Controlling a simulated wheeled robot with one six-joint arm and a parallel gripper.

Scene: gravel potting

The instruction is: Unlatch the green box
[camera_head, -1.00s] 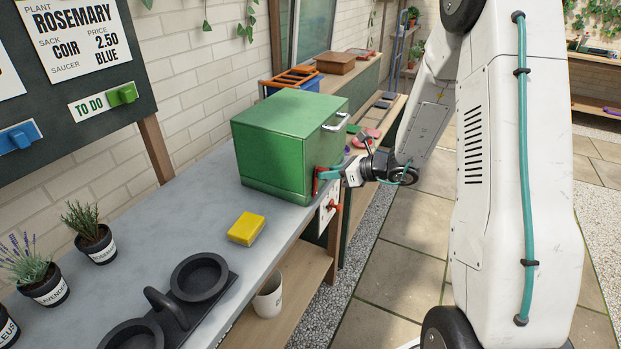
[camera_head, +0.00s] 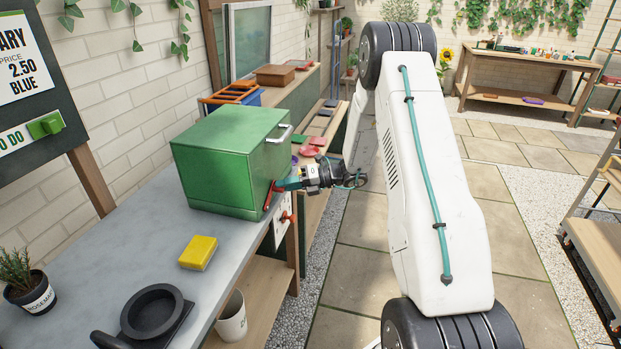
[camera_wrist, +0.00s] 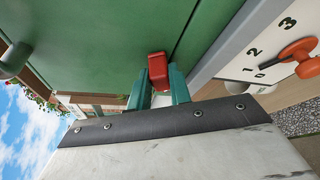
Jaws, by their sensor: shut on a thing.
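The green box (camera_head: 225,155) stands on the grey bench top in the head view, with a silver handle (camera_head: 279,134) on its right-hand face. Its red latch (camera_head: 269,196) is at the lower front edge of that face. My gripper (camera_head: 284,185) is at the latch, its teal fingers reaching in from the right. In the wrist view, the fingers of my gripper (camera_wrist: 160,88) stand on either side of the red latch (camera_wrist: 158,68) and are shut on it, against the green box wall (camera_wrist: 100,50). The latch's lower part is hidden between the fingers.
A white panel (camera_wrist: 262,58) with numbers and a red knob (camera_wrist: 298,52) is close beside the box, on the bench front. A yellow block (camera_head: 198,252), a black saucer holder (camera_head: 152,312) and a potted plant (camera_head: 32,290) are on the bench. Open paving (camera_head: 345,260) lies to the right.

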